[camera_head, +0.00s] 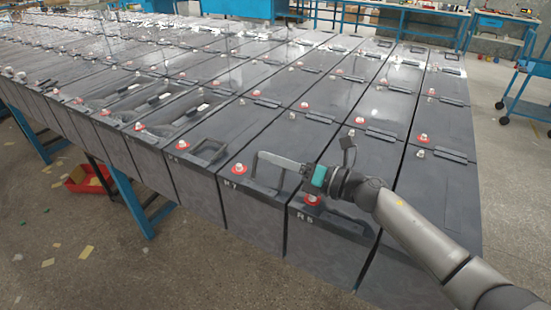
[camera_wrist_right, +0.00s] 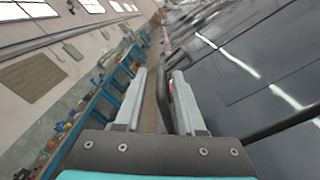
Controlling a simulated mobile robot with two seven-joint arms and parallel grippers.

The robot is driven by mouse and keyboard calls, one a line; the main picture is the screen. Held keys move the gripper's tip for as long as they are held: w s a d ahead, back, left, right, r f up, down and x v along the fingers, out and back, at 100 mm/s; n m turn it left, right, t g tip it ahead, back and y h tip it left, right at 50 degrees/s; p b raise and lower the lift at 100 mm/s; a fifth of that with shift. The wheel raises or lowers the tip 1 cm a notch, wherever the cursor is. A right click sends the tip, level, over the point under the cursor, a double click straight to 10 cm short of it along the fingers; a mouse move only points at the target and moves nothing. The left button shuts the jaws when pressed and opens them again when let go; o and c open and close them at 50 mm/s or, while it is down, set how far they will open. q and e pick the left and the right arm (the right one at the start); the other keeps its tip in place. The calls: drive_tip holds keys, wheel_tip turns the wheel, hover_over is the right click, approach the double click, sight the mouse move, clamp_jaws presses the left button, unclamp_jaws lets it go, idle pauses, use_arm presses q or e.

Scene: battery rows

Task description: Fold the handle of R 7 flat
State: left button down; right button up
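Battery R 7 (camera_head: 236,200) is a dark grey block in the front row, with its label and a red-ringed terminal (camera_head: 239,169) on top. Its dark handle (camera_head: 254,168) stands up from the lid as a bracket. My right gripper (camera_head: 276,160) reaches in from the right, its light grey fingers at the top of the handle and partly hiding it. In the right wrist view the fingers (camera_wrist_right: 158,88) are apart, with a dark bar, apparently the handle, between them. I cannot tell whether they touch it. My left gripper is not in view.
Another battery's handle (camera_head: 210,151) is to the left. Long battery rows fill the back. A red bin (camera_head: 88,178) sits on the floor at left.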

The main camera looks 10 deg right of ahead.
drive_tip(key=shift+d, duration=0.15)
drive_tip(key=shift+s+d+f, duration=0.1)
drive_tip(key=shift+s+d, duration=0.15)
drive_tip(key=shift+d, duration=0.05)
drive_tip(key=b+v, duration=0.1)
drive_tip(key=v, duration=1.3)
drive_tip(key=shift+s+d, duration=0.1)
